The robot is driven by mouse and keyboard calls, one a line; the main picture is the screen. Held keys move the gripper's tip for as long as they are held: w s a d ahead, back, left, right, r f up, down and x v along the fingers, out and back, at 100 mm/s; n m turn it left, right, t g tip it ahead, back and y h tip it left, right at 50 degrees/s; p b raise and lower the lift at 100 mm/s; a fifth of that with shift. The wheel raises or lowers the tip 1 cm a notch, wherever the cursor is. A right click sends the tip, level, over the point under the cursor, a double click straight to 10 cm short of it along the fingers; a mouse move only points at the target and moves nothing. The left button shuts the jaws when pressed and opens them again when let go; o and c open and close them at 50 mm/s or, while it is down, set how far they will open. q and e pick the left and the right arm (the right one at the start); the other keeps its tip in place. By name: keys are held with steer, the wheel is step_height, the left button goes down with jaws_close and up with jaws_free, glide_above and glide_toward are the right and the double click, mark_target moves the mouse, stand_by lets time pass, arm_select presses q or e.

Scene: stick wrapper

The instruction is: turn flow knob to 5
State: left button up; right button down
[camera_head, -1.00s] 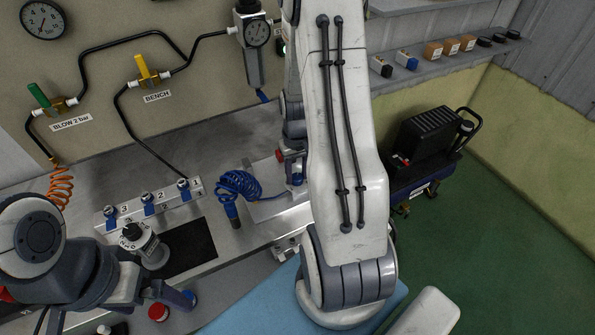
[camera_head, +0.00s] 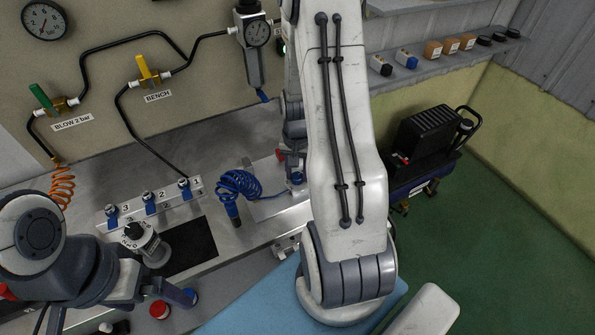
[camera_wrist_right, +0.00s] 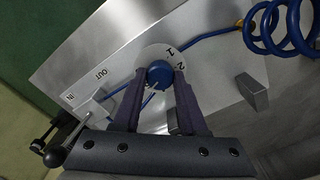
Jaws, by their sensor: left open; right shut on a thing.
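In the right wrist view, a round blue knob (camera_wrist_right: 158,73) sits on a pale disc (camera_wrist_right: 150,54) marked 1 and 2; other numbers are hidden. My right gripper (camera_wrist_right: 159,79) has its two fingers closed on either side of this knob. In the head view my right arm hides most of that spot. A second dial, a silver cylinder with a black top (camera_head: 147,245) and a numbered scale, stands on the bench at the left. I cannot tell which one is called the flow knob. My left gripper (camera_head: 118,311) is open and empty in front of this dial.
The metal plate (camera_wrist_right: 108,50) around the blue knob is marked IN and OUT. A coiled blue hose (camera_head: 240,186) lies left of my right arm. A numbered block (camera_head: 152,201) with blue-based fittings stands behind the silver dial. A red button (camera_head: 159,309) is near my left gripper.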

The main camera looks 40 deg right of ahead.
mark_target(297, 175)
stand_by(0.3)
steer(key=shift+c, duration=2.2)
jaws_free()
step_height(297, 175, up, 11)
steer(key=shift+f+b, duration=0.2)
steer(key=shift+b, duration=0.15)
steer(key=s+a+r+n, duration=0.2)
steer(key=a+n, duration=0.3)
steer(key=a, duration=0.5)
steer(key=s+a+r+n, duration=0.1)
steer(key=a+r+n, duration=0.25)
steer(key=a, duration=0.75)
steer(key=s+a+r+n+y, duration=0.1)
steer(key=s+a+n, duration=0.8)
steer(key=s, duration=0.3)
steer(key=shift+s+a, duration=0.2)
steer(key=shift+a, duration=0.05)
